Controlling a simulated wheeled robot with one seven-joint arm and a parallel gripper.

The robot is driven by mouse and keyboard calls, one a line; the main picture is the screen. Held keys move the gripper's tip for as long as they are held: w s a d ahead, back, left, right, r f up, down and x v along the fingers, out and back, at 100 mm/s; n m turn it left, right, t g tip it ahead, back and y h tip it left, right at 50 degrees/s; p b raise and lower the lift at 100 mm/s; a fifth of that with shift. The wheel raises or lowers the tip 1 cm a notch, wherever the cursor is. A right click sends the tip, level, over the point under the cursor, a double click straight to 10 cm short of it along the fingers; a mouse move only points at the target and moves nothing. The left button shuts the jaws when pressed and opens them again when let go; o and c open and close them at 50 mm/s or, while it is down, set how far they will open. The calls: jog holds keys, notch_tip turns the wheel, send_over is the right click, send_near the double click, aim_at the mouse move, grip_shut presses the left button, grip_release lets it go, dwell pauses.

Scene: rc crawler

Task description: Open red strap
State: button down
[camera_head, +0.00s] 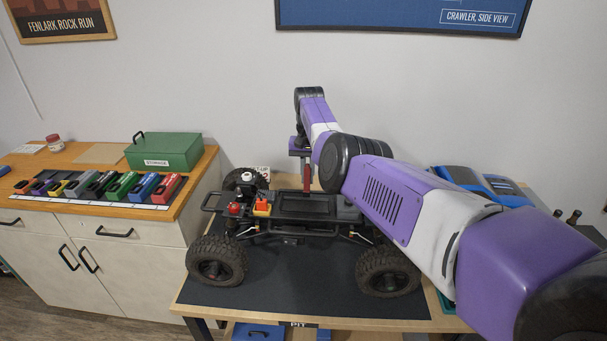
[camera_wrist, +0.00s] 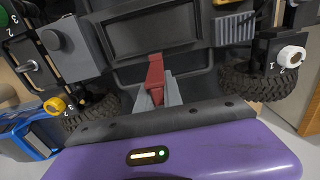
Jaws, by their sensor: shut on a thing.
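The red strap (camera_wrist: 155,72) stands up from the dark battery tray area in the middle of the crawler chassis in the wrist view. My gripper (camera_wrist: 157,97) has its two grey fingers closed on the strap's near end. In the head view the strap (camera_head: 307,177) shows as an upright red strip under my gripper (camera_head: 302,156), above the crawler chassis (camera_head: 301,207). The strap's lower attachment is hard to make out.
The crawler stands on a dark mat (camera_head: 260,293) on a wooden table. A blue body shell (camera_head: 485,186) lies behind my arm at the right. A side cabinet at the left carries several coloured packs (camera_head: 125,187) and a green storage box (camera_head: 166,151).

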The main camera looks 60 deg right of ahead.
jog(key=c, duration=1.5)
grip_release()
jog(key=shift+d+r+b, duration=0.1)
jog(key=shift+r+b, duration=0.45)
jog(key=shift+r, duration=3.35)
